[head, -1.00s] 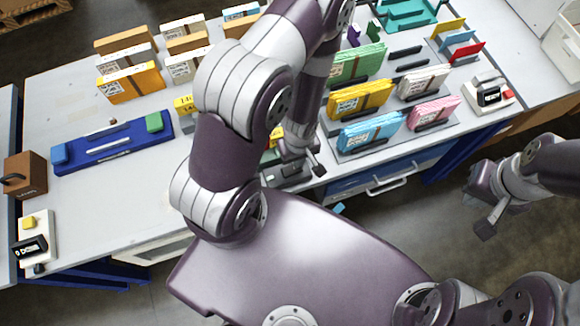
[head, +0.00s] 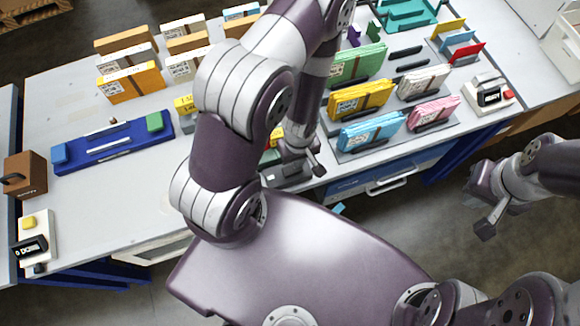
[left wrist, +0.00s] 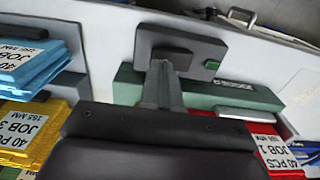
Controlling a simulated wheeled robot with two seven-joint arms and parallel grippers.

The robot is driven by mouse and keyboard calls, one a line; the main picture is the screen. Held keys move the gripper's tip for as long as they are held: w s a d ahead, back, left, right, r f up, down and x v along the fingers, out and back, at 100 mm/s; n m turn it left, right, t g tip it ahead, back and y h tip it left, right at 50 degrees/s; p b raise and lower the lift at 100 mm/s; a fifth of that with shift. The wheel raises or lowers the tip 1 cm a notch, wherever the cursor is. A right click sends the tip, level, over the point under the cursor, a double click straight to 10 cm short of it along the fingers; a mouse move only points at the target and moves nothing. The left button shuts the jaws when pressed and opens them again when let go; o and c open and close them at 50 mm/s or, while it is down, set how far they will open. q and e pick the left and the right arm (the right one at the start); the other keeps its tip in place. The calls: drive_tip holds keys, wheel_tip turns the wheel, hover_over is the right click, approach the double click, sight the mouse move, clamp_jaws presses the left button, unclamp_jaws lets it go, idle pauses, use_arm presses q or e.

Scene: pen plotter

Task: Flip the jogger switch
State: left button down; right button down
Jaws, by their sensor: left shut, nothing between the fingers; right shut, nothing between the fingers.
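The jogger (left wrist: 135,90) is a long green body with its name on its face in the left wrist view. A dark grey-topped part of it also shows in the head view (head: 288,178), below the left gripper and partly hidden by my arm. My left gripper (head: 318,168) is shut and empty at the jogger, by the table's front edge. My right gripper (head: 484,228) is shut and empty, off the table.
Blue (head: 372,132), yellow (head: 360,98) and pink (head: 433,113) stacks stand right of the left gripper. A device with a red button (head: 492,92) stands at the right. A blue fixture (head: 85,157) lies at the left.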

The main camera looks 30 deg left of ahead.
use_arm(q)
drive_tip(key=shift+f+b, duration=0.8)
drive_tip(key=shift+f, duration=0.2)
idle(0.9)
wheel_tip(320, 180, up, 7)
drive_tip(key=p, duration=0.6)
drive_tip(key=shift+r+p, duration=0.15)
drive_tip(key=shift+p, duration=0.2)
